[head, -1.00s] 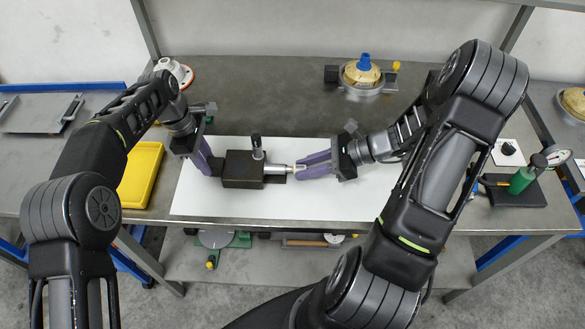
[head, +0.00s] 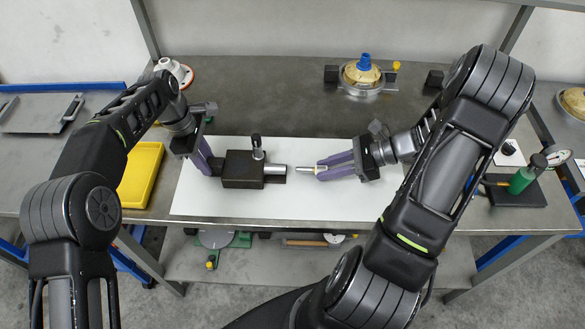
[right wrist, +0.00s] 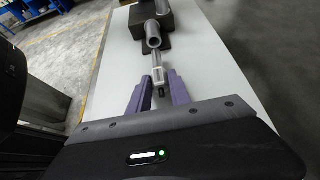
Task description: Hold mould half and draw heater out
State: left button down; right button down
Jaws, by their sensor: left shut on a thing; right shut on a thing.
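The mould half (head: 243,169) is a dark block with a black-knobbed post on top and a silver tube (head: 275,171) on its right side. It sits on the white mat. My left gripper (head: 211,166) is shut on its left end. The heater (head: 305,169) is a thin silver rod, and my right gripper (head: 322,169) is shut on its right end. The heater's left tip is clear of the tube in the head view, with a small gap. In the right wrist view the heater (right wrist: 158,72) points toward the tube's open mouth (right wrist: 153,44), roughly in line with it.
The white mat (head: 300,203) is otherwise bare in front. A yellow tray (head: 143,172) stands at left. A round fixture with a blue knob (head: 364,62) is at the back.

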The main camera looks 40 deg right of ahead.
dwell(0.3)
pick_arm(q)
jog(key=c, duration=1)
grip_release()
jog(key=v, duration=0.7)
jog(key=shift+r, duration=0.3)
